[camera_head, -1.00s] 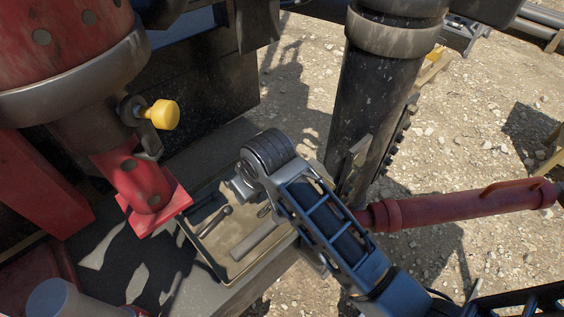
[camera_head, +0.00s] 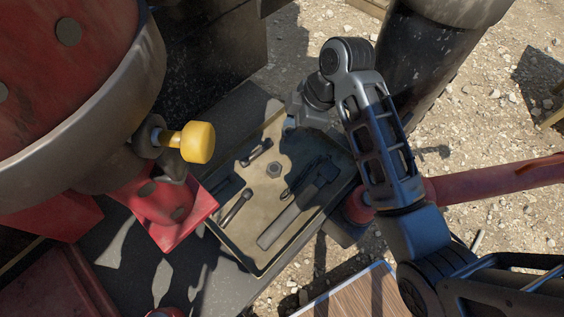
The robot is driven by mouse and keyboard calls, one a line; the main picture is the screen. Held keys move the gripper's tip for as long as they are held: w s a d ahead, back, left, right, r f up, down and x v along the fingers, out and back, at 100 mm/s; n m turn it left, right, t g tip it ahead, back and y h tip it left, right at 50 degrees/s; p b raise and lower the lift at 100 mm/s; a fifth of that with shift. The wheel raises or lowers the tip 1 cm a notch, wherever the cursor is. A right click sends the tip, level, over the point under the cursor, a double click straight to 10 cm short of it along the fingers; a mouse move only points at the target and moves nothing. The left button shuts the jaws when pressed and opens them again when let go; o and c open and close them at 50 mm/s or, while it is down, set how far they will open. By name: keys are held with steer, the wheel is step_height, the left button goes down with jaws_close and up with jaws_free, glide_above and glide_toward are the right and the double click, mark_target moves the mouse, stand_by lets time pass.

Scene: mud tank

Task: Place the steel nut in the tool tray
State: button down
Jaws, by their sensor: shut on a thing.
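The tool tray (camera_head: 229,247) is a shallow tan tray lying on a dark ledge. A dark hexagonal steel nut (camera_head: 274,169) with a hole shows on its bare floor. My gripper (camera_head: 289,127) is at the tray's far edge, up and right of this nut and apart from it in the picture. Its jaws are small and partly hidden by my wrist. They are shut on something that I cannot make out.
A hammer (camera_head: 295,205), a small wrench-like tool (camera_head: 236,207) and a short dark tool (camera_head: 257,151) lie in the tray. A yellow knob (camera_head: 197,142) and red flange (camera_head: 162,212) stand close left. A red bar (camera_head: 497,193) runs at right.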

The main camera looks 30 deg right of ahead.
mark_target(286, 155)
step_height(286, 155, down, 8)
steer(key=shift+f+p, duration=0.1)
steer(key=shift+p, duration=0.25)
steer(key=shift+a+f, duration=0.1)
steer(key=shift+f, duration=0.05)
steer(key=c, duration=0.7)
jaws_free()
steer(key=b+v, duration=0.1)
steer(key=v, duration=1.1)
steer(key=shift+r, duration=0.2)
